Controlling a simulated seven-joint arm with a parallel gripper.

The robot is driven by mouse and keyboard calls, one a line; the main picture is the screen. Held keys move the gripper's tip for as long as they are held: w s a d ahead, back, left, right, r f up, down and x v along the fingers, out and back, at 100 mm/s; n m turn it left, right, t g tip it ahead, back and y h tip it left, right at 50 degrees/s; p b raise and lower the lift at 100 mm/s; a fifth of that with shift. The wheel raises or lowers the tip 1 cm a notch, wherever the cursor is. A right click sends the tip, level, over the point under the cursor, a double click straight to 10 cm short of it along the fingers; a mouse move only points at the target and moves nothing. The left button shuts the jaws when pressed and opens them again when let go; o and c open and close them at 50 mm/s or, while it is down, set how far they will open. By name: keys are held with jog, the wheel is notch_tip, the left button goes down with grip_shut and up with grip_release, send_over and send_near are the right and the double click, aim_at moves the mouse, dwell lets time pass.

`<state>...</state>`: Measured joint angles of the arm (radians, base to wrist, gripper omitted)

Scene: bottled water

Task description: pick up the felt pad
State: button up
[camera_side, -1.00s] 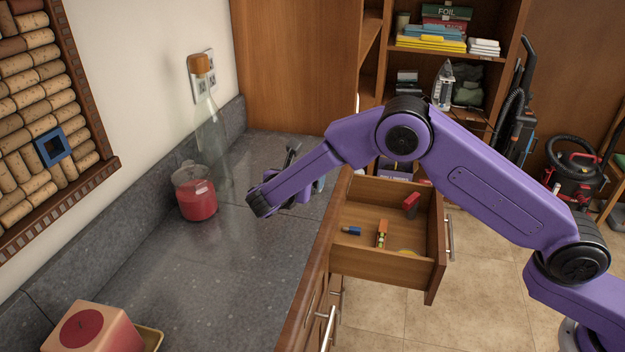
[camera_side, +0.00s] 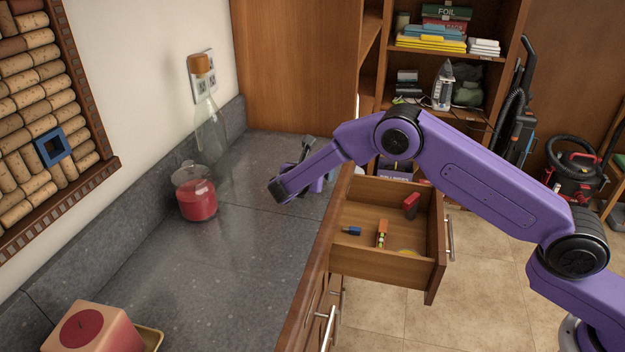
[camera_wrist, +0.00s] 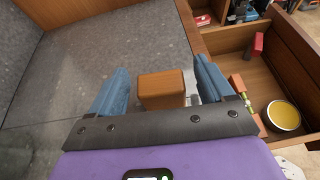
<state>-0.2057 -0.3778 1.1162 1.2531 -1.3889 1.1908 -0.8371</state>
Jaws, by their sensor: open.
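In the wrist view, a small orange-brown block (camera_wrist: 162,92) sits at the counter's edge side, between my gripper's two blue fingers. It may be the felt pad, but I cannot tell its material. My gripper (camera_wrist: 160,66) is open, with a visible gap between the block and each finger. In the side view, my wrist is low over the far end of the counter, beside the open drawer. It hides the block there.
The open drawer (camera_side: 368,262) at right holds a red item (camera_side: 411,205), a blue item (camera_side: 352,231) and a yellow-topped tin (camera_wrist: 283,116). A jar of red contents (camera_side: 197,200) and a corked glass bottle (camera_side: 211,135) stand left. The middle counter (camera_side: 225,265) is clear.

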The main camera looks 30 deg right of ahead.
jog(key=c, duration=1)
jog(key=shift+r, duration=0.1)
jog(key=shift+c, duration=0.2)
